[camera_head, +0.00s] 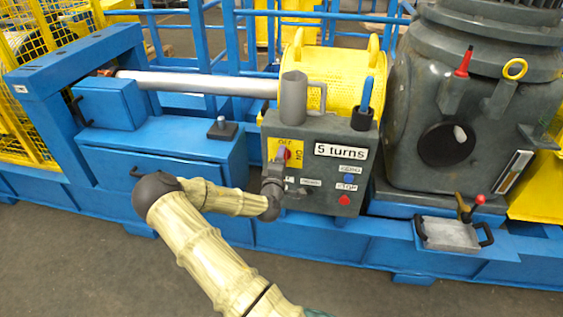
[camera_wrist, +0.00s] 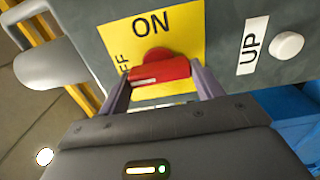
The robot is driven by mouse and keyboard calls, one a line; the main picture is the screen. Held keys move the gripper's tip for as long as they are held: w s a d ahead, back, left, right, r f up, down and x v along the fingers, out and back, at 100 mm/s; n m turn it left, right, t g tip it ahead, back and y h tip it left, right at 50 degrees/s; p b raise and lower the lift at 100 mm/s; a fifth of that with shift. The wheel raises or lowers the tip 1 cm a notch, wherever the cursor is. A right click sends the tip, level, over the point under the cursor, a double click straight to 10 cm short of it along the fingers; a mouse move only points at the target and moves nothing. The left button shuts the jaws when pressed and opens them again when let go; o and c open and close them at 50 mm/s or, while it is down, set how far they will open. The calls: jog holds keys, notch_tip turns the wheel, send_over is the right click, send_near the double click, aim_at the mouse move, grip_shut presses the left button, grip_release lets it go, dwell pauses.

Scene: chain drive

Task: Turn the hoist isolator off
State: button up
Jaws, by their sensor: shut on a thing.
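The hoist isolator is a red rotary handle (camera_head: 284,154) on a yellow plate (camera_head: 272,146) lettered OFF at the top and ON at the right in the head view. In the wrist view the red handle (camera_wrist: 160,72) lies crosswise, its white mark at the left end, towards the partly hidden OFF lettering. ON is above it. My gripper (camera_wrist: 161,76) has one finger at each end of the handle and is shut on it. In the head view my gripper (camera_head: 278,168) is at the lower part of the yellow plate and hides some of it.
The grey control box (camera_head: 325,185) carries a "5 turns" label (camera_head: 341,151), a blue button (camera_head: 349,179) and a red button (camera_head: 344,200). A white button (camera_wrist: 287,45) sits beside the UP label. A grey cylinder with a handle (camera_head: 293,98) and a blue-handled tool (camera_head: 365,95) stand on top.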

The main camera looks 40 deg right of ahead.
jog(key=o, duration=1)
jog(key=p+v, duration=0.2)
jog(key=v, duration=1.5)
jog(key=shift+s+a, duration=0.15)
jog(key=shift+s, duration=0.1)
jog(key=shift+f, duration=0.1)
